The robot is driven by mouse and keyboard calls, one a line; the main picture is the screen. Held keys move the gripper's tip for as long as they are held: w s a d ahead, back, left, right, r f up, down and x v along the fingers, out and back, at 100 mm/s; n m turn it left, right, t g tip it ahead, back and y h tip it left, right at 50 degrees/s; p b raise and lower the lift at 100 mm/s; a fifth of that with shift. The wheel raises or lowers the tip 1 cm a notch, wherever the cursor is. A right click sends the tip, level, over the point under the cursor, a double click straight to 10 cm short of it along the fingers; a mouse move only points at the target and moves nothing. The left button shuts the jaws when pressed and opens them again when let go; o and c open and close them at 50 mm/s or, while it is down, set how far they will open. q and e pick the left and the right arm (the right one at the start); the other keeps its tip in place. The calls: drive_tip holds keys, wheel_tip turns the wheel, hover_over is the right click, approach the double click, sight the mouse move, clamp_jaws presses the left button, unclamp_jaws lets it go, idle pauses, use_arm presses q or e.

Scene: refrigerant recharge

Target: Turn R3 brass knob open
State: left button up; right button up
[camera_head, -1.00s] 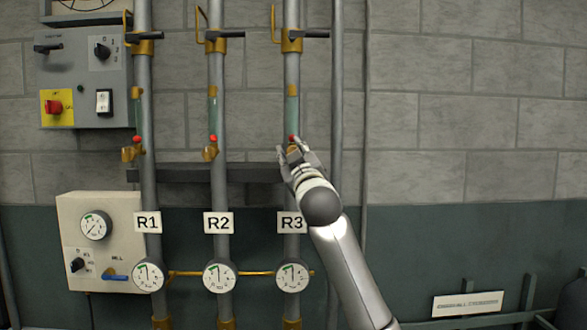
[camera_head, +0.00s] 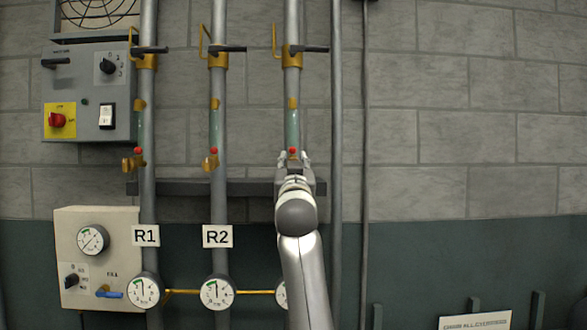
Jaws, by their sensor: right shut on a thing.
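The R3 pipe (camera_head: 292,85) runs upright in the middle of the view, with a green sight section and a small red tip (camera_head: 292,151) low on it. My right gripper (camera_head: 294,160) is at the pipe just below the red tip, shut on the R3 brass knob, which the gripper hides. The R3 label is hidden behind my right arm, and the R3 gauge (camera_head: 280,293) shows only at its left edge. Matching brass knobs show on R1 (camera_head: 132,163) and R2 (camera_head: 210,164). My left gripper is not in view.
Pipes R1 (camera_head: 149,205) and R2 (camera_head: 219,195) stand to the left with gauges below. A grey control box (camera_head: 80,105) and a beige box (camera_head: 85,215) are at far left. A dark horizontal bar (camera_head: 250,188) crosses behind the pipes.

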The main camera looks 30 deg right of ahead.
drive_tip(key=o, duration=1)
drive_tip(key=shift+s, duration=0.1)
drive_tip(key=v, duration=1.2)
